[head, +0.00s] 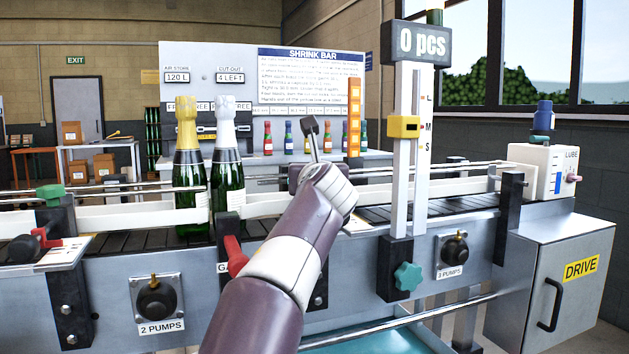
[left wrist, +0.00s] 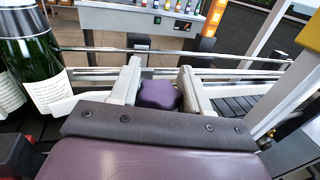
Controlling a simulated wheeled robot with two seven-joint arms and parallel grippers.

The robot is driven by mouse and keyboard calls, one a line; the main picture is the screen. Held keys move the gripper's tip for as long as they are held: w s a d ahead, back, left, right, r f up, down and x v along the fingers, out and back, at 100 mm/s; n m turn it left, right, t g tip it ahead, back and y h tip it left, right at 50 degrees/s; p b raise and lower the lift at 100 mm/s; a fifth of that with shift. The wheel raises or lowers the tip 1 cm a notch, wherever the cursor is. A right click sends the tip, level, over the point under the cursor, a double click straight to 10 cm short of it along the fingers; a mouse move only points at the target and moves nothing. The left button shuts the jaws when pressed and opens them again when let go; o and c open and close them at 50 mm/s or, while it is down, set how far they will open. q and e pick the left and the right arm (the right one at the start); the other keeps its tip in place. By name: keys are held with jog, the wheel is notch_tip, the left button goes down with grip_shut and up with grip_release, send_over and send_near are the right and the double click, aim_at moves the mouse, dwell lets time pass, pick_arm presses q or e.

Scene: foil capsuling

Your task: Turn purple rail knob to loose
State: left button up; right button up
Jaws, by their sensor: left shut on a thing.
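The purple rail knob (left wrist: 158,95), a lobed knob, shows in the left wrist view between the two pale fingers of my left gripper (left wrist: 159,78). The gripper is shut on it, with a finger on each side. In the head view my left arm reaches up from the bottom to the conveyor's near rail; its wrist hides the knob and the fingertips. The knob's turn position and any loose or tight marking cannot be made out. My right gripper is in neither view.
Two foil-topped green bottles, one gold (head: 189,165) and one white (head: 227,160), stand on the conveyor left of my arm. A red lever (head: 235,256) is close beside the arm. A white post with a yellow slider (head: 404,127) and a teal knob (head: 408,276) stand to the right.

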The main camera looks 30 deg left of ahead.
pick_arm(q)
jog(key=shift+f+n+g+y, duration=0.1)
jog(key=shift+n+g+y, duration=0.2)
jog(key=shift+y, duration=0.1)
jog(key=o, duration=1)
jog(key=shift+s, duration=0.1)
jog(key=shift+r, duration=0.2)
jog(key=shift+r+p, duration=0.4)
jog(key=shift+p, duration=0.05)
notch_tip(320, 180, up, 4)
jog(key=p, duration=0.4)
jog(key=d+r+p, duration=0.1)
jog(key=d+r, duration=0.1)
jog(key=d, duration=0.2)
jog(key=d+r+p, duration=0.2)
jog(key=d, duration=0.2)
jog(key=d+r+p, duration=0.2)
jog(key=d, duration=0.1)
jog(key=shift+d, duration=0.4)
